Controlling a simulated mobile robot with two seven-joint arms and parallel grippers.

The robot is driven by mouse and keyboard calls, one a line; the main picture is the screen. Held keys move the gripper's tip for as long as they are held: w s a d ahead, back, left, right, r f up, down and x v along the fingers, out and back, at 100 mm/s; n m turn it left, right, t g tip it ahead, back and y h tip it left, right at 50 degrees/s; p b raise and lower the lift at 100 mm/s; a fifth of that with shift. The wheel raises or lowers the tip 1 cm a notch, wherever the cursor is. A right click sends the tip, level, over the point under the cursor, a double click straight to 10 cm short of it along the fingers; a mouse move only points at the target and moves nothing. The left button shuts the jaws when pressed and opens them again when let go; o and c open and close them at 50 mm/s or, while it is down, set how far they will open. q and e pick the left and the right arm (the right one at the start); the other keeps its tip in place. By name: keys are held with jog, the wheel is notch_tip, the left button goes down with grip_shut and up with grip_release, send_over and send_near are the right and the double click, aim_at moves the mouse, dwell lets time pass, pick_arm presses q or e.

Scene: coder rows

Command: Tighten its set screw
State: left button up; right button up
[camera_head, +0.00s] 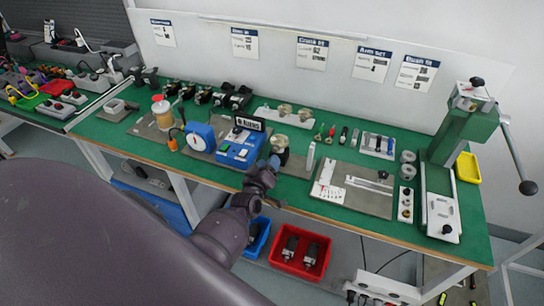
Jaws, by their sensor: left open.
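My left arm reaches in from the left, and my left gripper (274,162) is at the front edge of the green bench (455,235), beside a blue box with a dark display (238,147). Its jaws are open, but the fingers are small and partly lost against a dark round part (279,143) just behind them. I cannot tell whether they touch it. Several black motor-like units (205,95) stand in a row at the back left. No set screw can be made out at this size. My right gripper is not in view.
A grey plate with a white gauge card (330,182) lies right of the gripper. Small hand tools (331,133) stand behind it. A green lever press (462,130) and yellow tray (468,167) are at the right. A red bin (300,250) sits below the bench.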

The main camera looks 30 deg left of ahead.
pick_arm(q)
jog(key=v, duration=0.6)
